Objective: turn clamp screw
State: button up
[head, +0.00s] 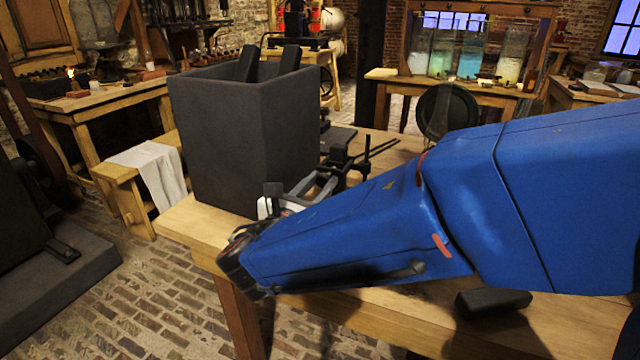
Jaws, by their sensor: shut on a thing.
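My gripper (318,188), grey-fingered, shows just behind my blue arm, close to the right side of the large dark jar. Its fingers reach to a small black clamp (341,158) with thin dark rods pointing right, and they are shut on the clamp screw. The screw itself is mostly hidden by the fingers and my arm, so its turn angle cannot be told. The clamp stands over the wooden bench, beside the jar.
The tall dark square jar (225,140) stands open at the bench's (205,236) left end, with two dark plates (288,60) sticking up inside. A black block (493,301) lies at the front. A round dark disc (448,112) stands behind my arm.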

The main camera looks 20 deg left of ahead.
jog(key=m, duration=1)
jog(key=shift+d+f+m, duration=0.1)
jog(key=shift+m, duration=2)
jog(key=shift+f, duration=0.1)
jog(key=o, duration=1.1)
jog(key=shift+c, duration=0.2)
jog(key=s, duration=0.5)
jog(key=s+a, duration=0.1)
jog(key=s, duration=1.1)
jog(key=shift+s+a, duration=0.15)
jog(key=shift+s, duration=0.05)
